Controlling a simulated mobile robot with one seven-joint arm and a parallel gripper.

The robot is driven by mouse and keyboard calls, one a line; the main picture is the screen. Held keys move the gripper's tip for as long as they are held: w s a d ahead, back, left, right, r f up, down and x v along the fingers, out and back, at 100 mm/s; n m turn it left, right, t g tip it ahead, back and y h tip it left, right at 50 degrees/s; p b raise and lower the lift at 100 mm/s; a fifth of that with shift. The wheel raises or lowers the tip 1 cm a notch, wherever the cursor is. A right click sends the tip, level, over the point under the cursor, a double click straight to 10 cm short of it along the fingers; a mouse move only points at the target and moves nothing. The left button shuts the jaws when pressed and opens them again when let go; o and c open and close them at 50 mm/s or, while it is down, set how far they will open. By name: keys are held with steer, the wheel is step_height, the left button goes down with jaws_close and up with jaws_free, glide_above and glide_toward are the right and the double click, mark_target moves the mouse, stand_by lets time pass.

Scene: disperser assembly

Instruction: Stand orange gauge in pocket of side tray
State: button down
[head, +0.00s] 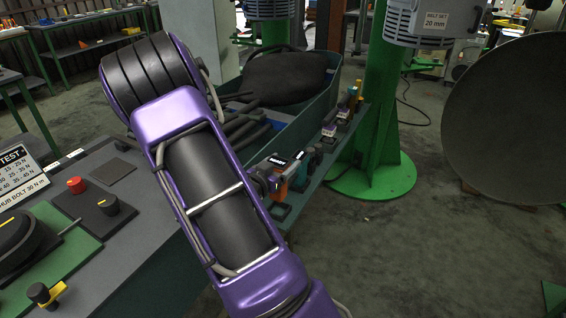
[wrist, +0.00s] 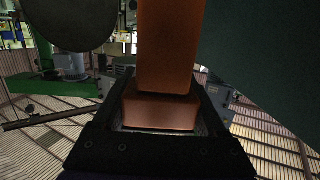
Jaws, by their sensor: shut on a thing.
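The orange gauge (head: 279,187) is at my gripper (head: 268,177), which is shut on it at the end of my purple arm, over the near part of the side tray (head: 318,172). In the wrist view the orange gauge (wrist: 168,48) fills the upper middle. A lower orange part sits inside a black frame with screws; I cannot tell whether this frame is a pocket or part of my gripper. In the head view a dark pocket block (head: 281,210) shows just below the gauge. Whether the gauge touches it is unclear. The fingertips are too small to make out.
The green crate (head: 313,112) borders the tray on the left. A green column (head: 377,120) stands behind. A grey bench (head: 130,225) lies left.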

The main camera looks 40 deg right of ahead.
steer(key=shift+f+b, duration=1.75)
steer(key=shift+f, duration=1.4)
jaws_free()
steer(key=shift+f, duration=0.15)
steer(key=p+v, duration=0.1)
steer(key=v, duration=1.6)
steer(key=shift+s+a+p, duration=0.15)
steer(key=shift+s+p, duration=0.05)
steer(key=shift+p, duration=0.2)
